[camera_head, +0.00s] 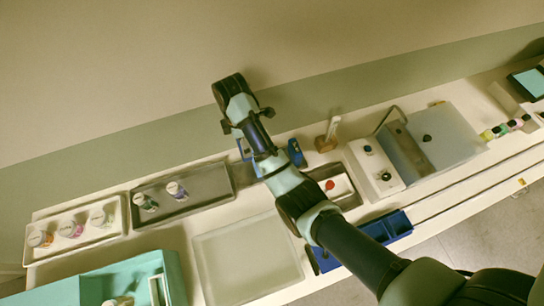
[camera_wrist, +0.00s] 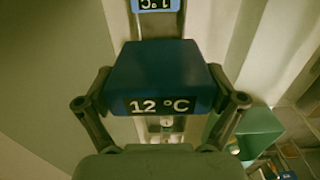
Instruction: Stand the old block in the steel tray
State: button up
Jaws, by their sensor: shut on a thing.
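My gripper (camera_wrist: 160,88) is shut on a blue block (camera_wrist: 158,68) with a dark "12 °C" label, one jaw on each side of it in the wrist view. In the head view my arm hides most of the gripper; a bit of blue beside the arm (camera_head: 243,150) seems to be this block. A grey metallic-looking tray (camera_head: 215,172), left of the arm, holds two capped bottles (camera_head: 146,203) and has bare floor at its right. I cannot tell whether the held block touches anything below.
Another blue block (camera_head: 295,152) stands right of the arm; its label (camera_wrist: 155,5) shows upside down in the wrist view. A pale tray (camera_head: 28,245) holds 3 bottles. A flat empty tray (camera_head: 247,262), a teal box (camera_head: 165,265) and a white device (camera_head: 375,168) are nearby.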

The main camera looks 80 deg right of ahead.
jog(key=shift+f+b, duration=4.6)
jog(key=shift+f, duration=5.3)
jog(key=shift+r, duration=0.1)
jog(key=o, duration=1)
jog(key=shift+f, duration=0.2)
jog(key=shift+o, duration=0.3)
jog(key=shift+r, duration=0.1)
notch_tip(320, 180, up, 12)
jog(key=p, duration=0.3)
jog(key=shift+r, duration=0.1)
